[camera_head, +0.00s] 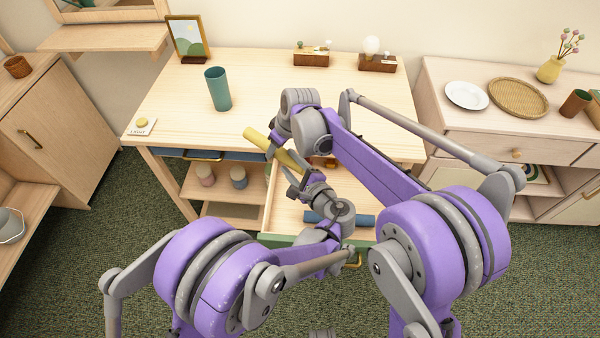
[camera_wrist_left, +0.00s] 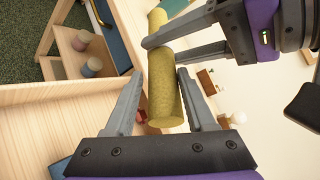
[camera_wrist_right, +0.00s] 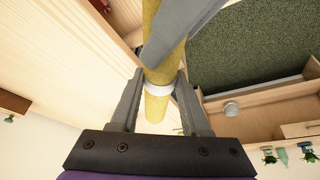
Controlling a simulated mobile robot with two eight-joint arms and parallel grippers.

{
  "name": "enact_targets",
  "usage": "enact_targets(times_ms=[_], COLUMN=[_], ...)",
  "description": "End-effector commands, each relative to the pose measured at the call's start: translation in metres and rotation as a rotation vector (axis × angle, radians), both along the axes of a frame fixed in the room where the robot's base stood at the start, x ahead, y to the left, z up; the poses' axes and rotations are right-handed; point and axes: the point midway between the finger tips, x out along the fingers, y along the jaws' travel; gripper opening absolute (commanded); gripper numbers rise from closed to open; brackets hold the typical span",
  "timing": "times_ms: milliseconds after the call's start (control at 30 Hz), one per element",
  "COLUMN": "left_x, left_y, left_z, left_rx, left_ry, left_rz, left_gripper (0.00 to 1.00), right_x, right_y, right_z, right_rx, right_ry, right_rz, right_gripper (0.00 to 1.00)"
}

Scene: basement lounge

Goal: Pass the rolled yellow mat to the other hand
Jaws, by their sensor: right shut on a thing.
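The rolled yellow mat (camera_head: 257,137) is held in the air above the front of the wooden table, over the open drawer. My right gripper (camera_head: 279,140) is shut on it; the right wrist view shows the roll (camera_wrist_right: 158,108) between its fingers, with a white band around it. My left gripper (camera_head: 294,176) is at the roll's nearer end. In the left wrist view its fingers (camera_wrist_left: 160,85) stand apart on either side of the roll (camera_wrist_left: 164,95), with a gap visible on the left. Contact on the right side is unclear.
The open drawer (camera_head: 278,218) below holds a blue roll (camera_head: 362,220). A teal cup (camera_head: 217,90), picture frame (camera_head: 187,38) and wooden blocks (camera_head: 312,58) stand on the table (camera_head: 270,75). A cabinet at right bears a white plate (camera_head: 466,95) and woven tray (camera_head: 518,97).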

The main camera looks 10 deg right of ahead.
Motion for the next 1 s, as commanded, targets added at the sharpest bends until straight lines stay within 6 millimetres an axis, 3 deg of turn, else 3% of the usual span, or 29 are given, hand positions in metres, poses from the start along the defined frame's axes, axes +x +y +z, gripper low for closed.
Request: enact_targets(times_ms=[167,467,767,833,867,1000], left_x=[0.0114,0.0126,0.0122,0.0121,0.0121,0.0122], left_y=[0.0049,0.0053,0.0056,0.0057,0.0058,0.0057], left_z=[-0.0029,-0.0033,-0.0038,-0.0039,-0.0038,-0.0036], left_rx=[0.0,0.0,-0.002,-0.002,-0.002,-0.001], left_ry=[0.001,0.001,0.003,0.003,0.002,0.001], left_rz=[0.001,0.001,0.001,0.001,0.002,0.001], left_gripper=[0.55,0.55,0.01,0.0,0.0,0.0], right_x=[0.0,-0.0001,0.0003,0.0005,0.0005,0.0004], right_y=[-0.0003,-0.0002,-0.0005,-0.0006,-0.0006,-0.0006], right_z=[0.0001,0.0001,0.0005,0.0006,0.0006,0.0005], right_rx=[0.0,0.0,-0.001,-0.001,-0.001,-0.001], right_ry=[0.0,0.0,-0.001,-0.002,-0.002,-0.001], right_rz=[0.0,0.0,0.0,-0.001,-0.001,0.0], right_gripper=[0.0,0.0,0.0,0.0,0.5,0.75])
